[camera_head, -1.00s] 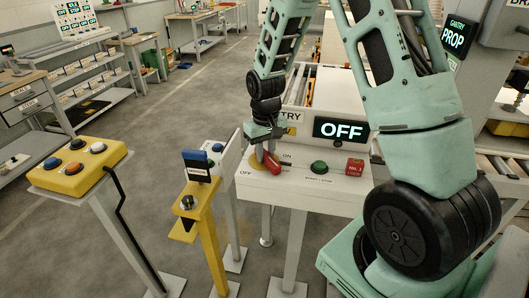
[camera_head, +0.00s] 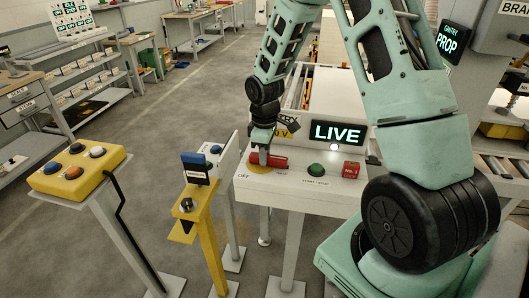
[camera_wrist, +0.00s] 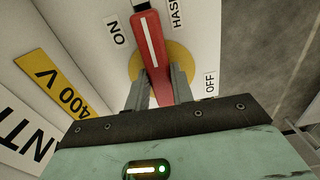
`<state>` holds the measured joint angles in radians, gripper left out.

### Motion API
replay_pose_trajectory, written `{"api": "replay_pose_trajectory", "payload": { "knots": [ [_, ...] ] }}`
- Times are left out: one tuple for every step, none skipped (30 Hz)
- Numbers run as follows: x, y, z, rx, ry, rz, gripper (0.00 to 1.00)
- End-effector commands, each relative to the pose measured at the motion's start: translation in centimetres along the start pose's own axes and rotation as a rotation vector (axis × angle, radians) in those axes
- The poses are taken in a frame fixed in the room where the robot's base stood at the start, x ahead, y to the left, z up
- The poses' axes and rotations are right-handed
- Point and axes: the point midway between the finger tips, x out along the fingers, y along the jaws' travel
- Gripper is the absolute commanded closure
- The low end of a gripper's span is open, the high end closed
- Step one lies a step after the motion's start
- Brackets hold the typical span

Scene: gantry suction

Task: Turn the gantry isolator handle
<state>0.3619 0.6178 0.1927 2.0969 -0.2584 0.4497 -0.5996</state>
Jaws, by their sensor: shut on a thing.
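The isolator handle (camera_head: 272,160) is red, on the left part of the white panel top in the head view. In the wrist view the handle (camera_wrist: 152,45) has a white stripe and crosses a yellow disc (camera_wrist: 186,62); its far end lies beside the ON label (camera_wrist: 116,33). The OFF label (camera_wrist: 210,83) is to the right of the disc. My gripper (camera_wrist: 159,88) is shut on the handle, one finger on each side near the disc. In the head view my gripper (camera_head: 264,158) partly covers the handle. The display (camera_head: 338,132) behind reads LIVE.
A yellow post (camera_head: 207,225) and a yellow button box (camera_head: 76,174) stand to the left.

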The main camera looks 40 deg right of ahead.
Motion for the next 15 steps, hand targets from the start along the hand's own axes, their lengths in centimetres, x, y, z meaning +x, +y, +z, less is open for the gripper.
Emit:
{"api": "replay_pose_trajectory", "payload": {
  "knots": [
    [-0.17, 0.12, -0.07, -0.012, 0.003, 0.002, 1.0],
    [-0.16, 0.13, -0.07, -0.019, 0.003, 0.002, 1.0],
    [-0.15, 0.13, -0.08, -0.027, 0.003, 0.002, 1.0],
    [-0.14, 0.14, -0.08, -0.032, 0.003, 0.003, 1.0],
    [-0.14, 0.15, -0.08, -0.036, 0.003, 0.003, 1.0],
    [-0.13, 0.15, -0.08, -0.041, 0.003, 0.003, 1.0],
    [-0.12, 0.15, -0.09, -0.044, 0.003, 0.003, 1.0],
    [-0.12, 0.16, -0.09, -0.047, 0.003, 0.003, 1.0],
    [-0.11, 0.16, -0.09, -0.049, 0.003, 0.003, 1.0],
    [-0.11, 0.16, -0.1, -0.05, 0.003, 0.003, 1.0],
    [-0.11, 0.17, -0.1, -0.051, 0.003, 0.003, 1.0],
    [-0.11, 0.17, -0.1, -0.052, 0.003, 0.003, 1.0],
    [-0.11, 0.17, -0.1, -0.052, 0.003, 0.003, 1.0],
    [-0.11, 0.17, -0.1, -0.052, 0.003, 0.004, 1.0],
    [-0.11, 0.17, -0.1, -0.052, 0.003, 0.004, 1.0]
  ]
}}
